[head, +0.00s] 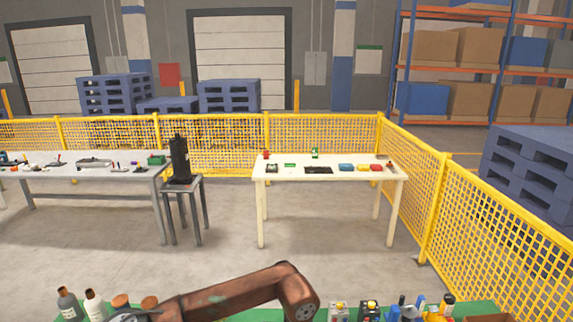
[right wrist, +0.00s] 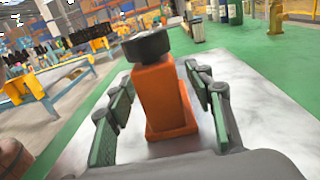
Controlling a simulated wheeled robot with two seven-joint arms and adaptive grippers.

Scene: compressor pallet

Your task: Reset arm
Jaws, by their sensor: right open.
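My right gripper (right wrist: 163,80) is in the right wrist view, with its two green-padded fingers spread wide apart. An orange upright block with a dark round top (right wrist: 160,95) shows between the fingers. Clear gaps show on both sides of it, and neither finger visibly touches it. I cannot tell how far beyond the fingertips it is. It appears to stand on a pale, mottled surface (right wrist: 260,110). A rusty brown arm link crosses the bottom of the head view; neither gripper shows there. My left gripper is in no view.
A green-topped surface (head: 488,308) near me carries bottles (head: 95,305) at left and several small items at right. A cream table (head: 330,175), a grey workbench (head: 100,172) and a black device on a stool (head: 179,160) stand ahead. Yellow mesh fencing (head: 480,215) bounds the area. Open floor lies between.

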